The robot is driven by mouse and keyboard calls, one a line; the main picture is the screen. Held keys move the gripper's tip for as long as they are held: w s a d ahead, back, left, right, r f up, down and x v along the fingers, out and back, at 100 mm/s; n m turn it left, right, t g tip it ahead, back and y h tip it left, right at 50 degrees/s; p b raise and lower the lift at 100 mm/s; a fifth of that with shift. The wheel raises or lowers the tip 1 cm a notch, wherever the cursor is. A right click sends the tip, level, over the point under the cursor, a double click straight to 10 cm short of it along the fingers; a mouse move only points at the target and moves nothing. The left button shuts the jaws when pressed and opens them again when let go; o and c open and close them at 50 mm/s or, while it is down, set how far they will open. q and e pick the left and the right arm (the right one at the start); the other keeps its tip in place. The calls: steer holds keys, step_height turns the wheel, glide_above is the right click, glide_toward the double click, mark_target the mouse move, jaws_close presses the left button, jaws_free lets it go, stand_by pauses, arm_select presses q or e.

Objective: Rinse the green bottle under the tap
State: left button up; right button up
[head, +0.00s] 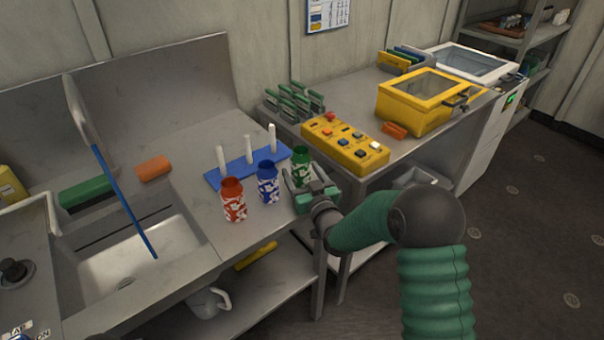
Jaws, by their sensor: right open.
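The green bottle (302,160) has a white pattern and stands upright on the steel counter, at the right end of a row with a blue bottle (268,182) and a red bottle (233,199). My right gripper (299,178) is open at the green bottle, hiding its lower part; I cannot tell whether the fingers touch it. The tap (78,108) is a tall grey spout at the left, with a blue stream or rod (125,202) running from it down into the sink (140,258). My left gripper is out of view.
A blue rack (228,176) with white pegs stands behind the bottles. Green and orange sponges (153,168) lie behind the sink. A yellow button panel (345,144) and a yellow lidded box (424,100) are on the right bench. The counter between sink and red bottle is clear.

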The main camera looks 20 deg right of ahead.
mark_target(304, 164)
steer(key=c, duration=0.4)
steer(key=shift+a, duration=0.1)
steer(key=c, duration=0.9)
steer(key=shift+r+p, duration=1.6)
steer(key=shift+r, duration=1)
steer(key=shift+f, duration=0.2)
